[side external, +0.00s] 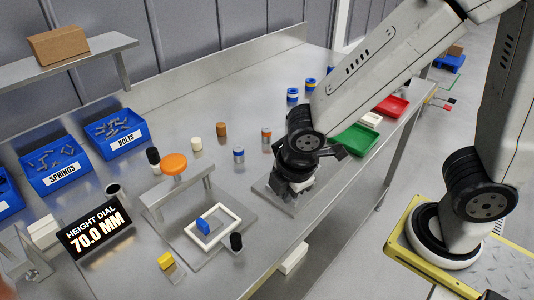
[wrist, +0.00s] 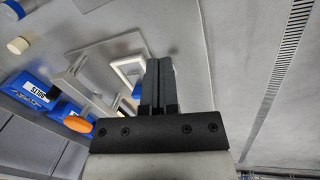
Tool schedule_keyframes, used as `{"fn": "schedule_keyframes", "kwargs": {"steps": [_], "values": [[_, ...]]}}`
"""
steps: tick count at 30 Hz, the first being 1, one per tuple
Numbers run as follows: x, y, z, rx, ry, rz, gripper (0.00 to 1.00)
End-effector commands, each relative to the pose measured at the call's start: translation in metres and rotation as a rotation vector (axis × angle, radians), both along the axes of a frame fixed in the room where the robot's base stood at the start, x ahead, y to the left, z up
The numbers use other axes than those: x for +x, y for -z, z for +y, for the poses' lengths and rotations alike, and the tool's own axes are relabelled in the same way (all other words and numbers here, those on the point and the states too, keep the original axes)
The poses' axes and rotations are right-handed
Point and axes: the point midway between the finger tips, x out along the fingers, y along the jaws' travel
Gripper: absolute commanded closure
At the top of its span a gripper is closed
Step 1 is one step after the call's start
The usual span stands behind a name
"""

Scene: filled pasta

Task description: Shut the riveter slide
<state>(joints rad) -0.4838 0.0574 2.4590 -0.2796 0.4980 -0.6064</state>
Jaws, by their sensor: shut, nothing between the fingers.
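A grey base plate (side external: 245,222) on the bench carries a metal bridge with an orange round knob (side external: 174,164), a white rectangular frame (side external: 232,211) and a blue block (side external: 203,224) at the frame's left side. Which part is the riveter slide I cannot tell for sure. My gripper (wrist: 159,64) is shut and empty; in the wrist view its fingers stand just right of the white frame (wrist: 117,66). The orange knob (wrist: 77,124) shows lower left there. In the side view my wrist largely hides the fingers, above a second grey plate (side external: 283,203) right of the frame.
Small cylinders stand around, including a black one (side external: 236,242) and a yellow block (side external: 166,261) in front. Blue bins (side external: 115,133) are at the left, green (side external: 353,139) and red (side external: 391,106) trays at the right.

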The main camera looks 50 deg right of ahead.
Motion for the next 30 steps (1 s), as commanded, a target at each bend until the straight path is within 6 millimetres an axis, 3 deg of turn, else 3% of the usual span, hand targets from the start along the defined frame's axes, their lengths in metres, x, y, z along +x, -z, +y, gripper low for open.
{"fn": "schedule_keyframes", "kwargs": {"steps": [12,18,24,30], "values": [[-0.032,-0.009,0.085,-0.265,-0.931,-0.003,1.0],[-0.049,-0.014,0.116,-0.388,-1.292,-0.018,1.0],[-0.059,-0.017,0.131,-0.455,-1.47,-0.026,1.0],[-0.06,-0.017,0.133,-0.466,-1.495,-0.027,1.0]]}}
